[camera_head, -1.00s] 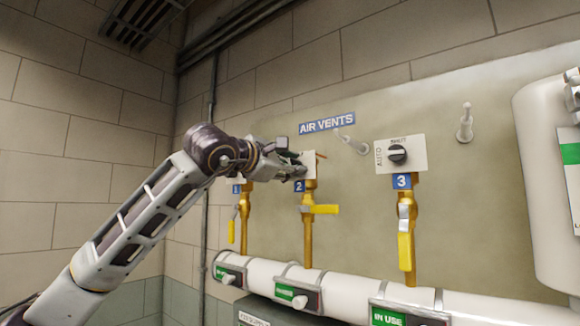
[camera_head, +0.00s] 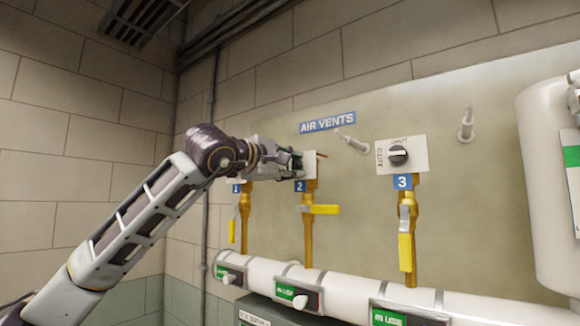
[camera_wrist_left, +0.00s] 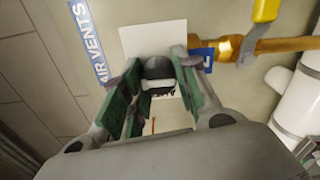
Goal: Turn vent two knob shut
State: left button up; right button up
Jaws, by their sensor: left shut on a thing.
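The vent two knob (camera_wrist_left: 158,75) is a dark round knob with a white bar on a white plate (camera_wrist_left: 145,38). In the wrist view it sits between the two green-lined fingers of my left gripper (camera_wrist_left: 160,90), which is shut on it. In the head view my left gripper (camera_head: 298,163) reaches the plate (camera_head: 311,166) above the blue "2" label (camera_head: 300,186) and hides the knob and most of the plate's markings. My right gripper is in neither view.
Vent three's knob (camera_head: 398,155) on its white plate is at the right. Brass pipes with yellow handles (camera_head: 325,209) hang below the plates. A white horizontal pipe (camera_head: 345,295) runs underneath. A peg (camera_head: 350,143) sticks out of the wall right of vent two.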

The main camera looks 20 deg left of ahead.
pick_arm(q)
jog(key=o, duration=1)
jog(key=shift+s, duration=0.15)
jog(key=v, duration=1.1)
jog(key=shift+s, duration=0.4)
jog(key=shift+a, duration=0.1)
